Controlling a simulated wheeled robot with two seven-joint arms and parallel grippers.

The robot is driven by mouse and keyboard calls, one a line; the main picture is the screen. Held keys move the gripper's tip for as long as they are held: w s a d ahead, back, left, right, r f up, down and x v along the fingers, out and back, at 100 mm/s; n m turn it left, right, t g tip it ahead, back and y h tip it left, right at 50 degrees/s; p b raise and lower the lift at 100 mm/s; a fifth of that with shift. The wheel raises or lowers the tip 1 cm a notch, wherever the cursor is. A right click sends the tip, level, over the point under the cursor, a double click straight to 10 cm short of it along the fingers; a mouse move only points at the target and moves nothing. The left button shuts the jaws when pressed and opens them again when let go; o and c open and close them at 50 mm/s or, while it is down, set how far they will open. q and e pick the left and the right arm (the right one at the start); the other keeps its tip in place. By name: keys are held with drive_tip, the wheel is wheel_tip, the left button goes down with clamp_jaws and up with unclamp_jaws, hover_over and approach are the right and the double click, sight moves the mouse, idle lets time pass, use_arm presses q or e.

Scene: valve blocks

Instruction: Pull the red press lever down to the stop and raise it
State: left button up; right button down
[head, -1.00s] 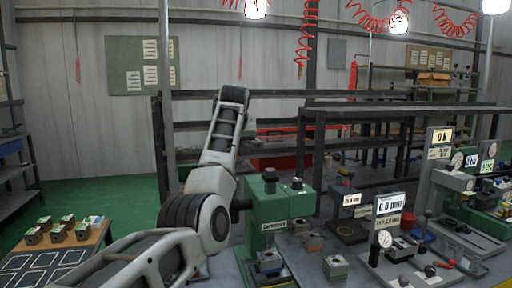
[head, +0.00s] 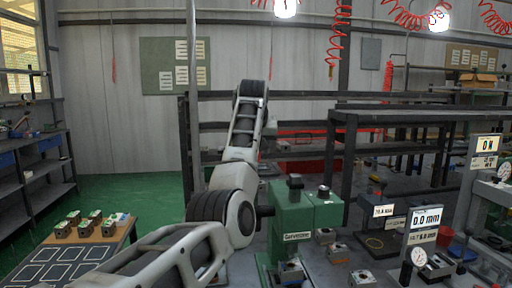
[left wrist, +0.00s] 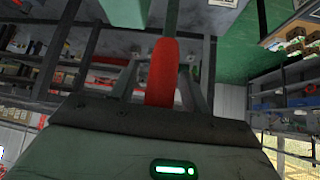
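The green press (head: 296,214) stands on the bench in the head view, right of my left arm. A dark shaft stub (head: 265,211) sticks out of its left side. The red press lever's grip does not show in the head view. In the left wrist view the red lever (left wrist: 162,72) stands between the two grey fingers of my left gripper (left wrist: 163,75), and its dark rod runs up out of the picture. The fingers look closed on the red grip from both sides. My left gripper does not show in the head view. My right gripper shows in neither view.
Several small valve blocks (head: 328,236) lie on the bench by the press. A gauge stand with a display (head: 426,218) is at the right. More blocks (head: 87,226) sit on a low table with marked squares at the left. Green floor (head: 150,200) lies open behind.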

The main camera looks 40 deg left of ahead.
use_arm(q)
drive_tip(key=shift+s+d+r, duration=0.25)
drive_tip(key=shift+s+r, duration=0.1)
drive_tip(key=b+v, duration=0.3)
drive_tip(key=v, duration=1.2)
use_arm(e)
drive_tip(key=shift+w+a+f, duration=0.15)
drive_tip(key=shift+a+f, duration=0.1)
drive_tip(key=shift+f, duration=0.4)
use_arm(q)
drive_tip(key=shift+w+a, duration=0.1)
drive_tip(key=shift+a, duration=0.05)
